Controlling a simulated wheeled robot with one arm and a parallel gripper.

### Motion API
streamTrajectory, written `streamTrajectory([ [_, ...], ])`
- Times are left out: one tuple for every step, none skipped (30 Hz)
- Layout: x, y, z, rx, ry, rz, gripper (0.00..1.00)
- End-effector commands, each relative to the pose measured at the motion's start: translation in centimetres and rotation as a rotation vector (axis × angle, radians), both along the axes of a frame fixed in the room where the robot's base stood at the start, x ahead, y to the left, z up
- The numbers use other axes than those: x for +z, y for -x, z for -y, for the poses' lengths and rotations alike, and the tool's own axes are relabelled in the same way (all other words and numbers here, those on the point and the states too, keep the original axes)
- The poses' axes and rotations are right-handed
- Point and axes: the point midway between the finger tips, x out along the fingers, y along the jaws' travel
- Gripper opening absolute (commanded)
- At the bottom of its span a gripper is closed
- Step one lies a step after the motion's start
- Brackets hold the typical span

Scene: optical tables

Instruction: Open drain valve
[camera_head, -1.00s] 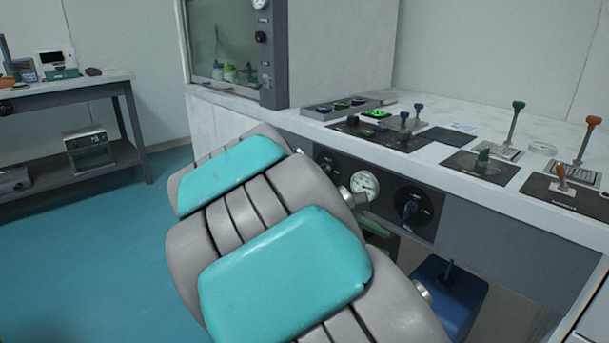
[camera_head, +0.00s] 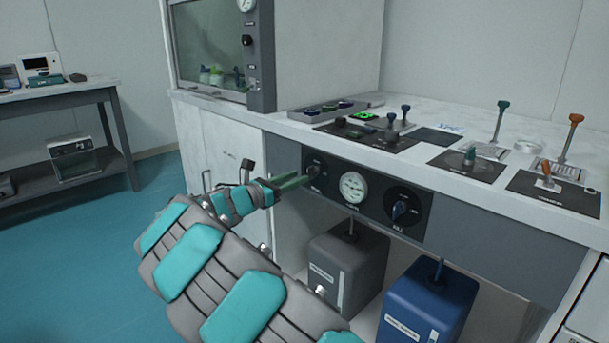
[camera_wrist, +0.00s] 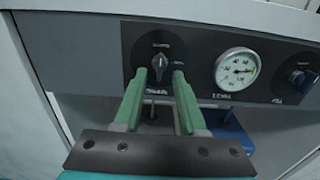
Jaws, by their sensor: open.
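The drain valve is a small dark knob (camera_wrist: 159,62) on a black panel under the counter, with a label below it that seems to read "DRAIN". Its pointer looks about upright in the wrist view. In the head view the knob (camera_head: 314,171) is at the panel's left end. My gripper (camera_wrist: 160,76) has two green fingers, spread open, one on each side of the knob as seen by the wrist camera. In the head view my gripper (camera_head: 304,180) is close in front of the knob. I cannot tell whether the fingers touch it.
A round gauge (camera_head: 353,187) and a second knob (camera_head: 401,210) share the panel. A grey container (camera_head: 345,270) and a blue container (camera_head: 430,300) stand below. The counter (camera_head: 290,123) above holds several levers. A glass-fronted cabinet (camera_head: 210,45) stands behind left.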

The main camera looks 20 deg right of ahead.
Motion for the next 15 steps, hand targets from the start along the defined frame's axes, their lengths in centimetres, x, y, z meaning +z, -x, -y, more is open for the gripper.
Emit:
streamTrajectory([
  [0.0,-0.2,0.9,-0.003,-0.001,0.0,0.41],
  [0.0,-0.4,1.3,-0.002,-0.001,0.001,0.41],
  [0.0,-0.6,1.8,-0.001,-0.002,0.0,0.41],
  [0.0,-0.7,2.1,-0.001,-0.004,0.001,0.41],
  [0.0,-0.9,2.5,-0.001,-0.004,0.001,0.41],
  [0.0,-1.0,2.8,0.0,-0.004,0.001,0.41],
  [0.0,-1.1,3.0,0.0,-0.003,0.001,0.41],
  [0.0,-1.2,3.2,0.001,-0.003,0.001,0.41],
  [0.0,-1.2,3.4,0.001,-0.004,0.001,0.41],
  [0.0,-1.3,3.5,0.0,-0.004,0.001,0.41],
  [0.0,-1.3,3.6,0.0,-0.004,0.001,0.41],
  [0.0,-1.3,3.7,0.0,-0.003,0.001,0.41],
  [0.0,-1.3,3.7,0.0,-0.003,0.001,0.41],
  [0.0,-1.3,3.7,0.0,-0.003,0.001,0.41],
  [0.0,-1.3,3.7,0.0,-0.003,0.001,0.41],
])
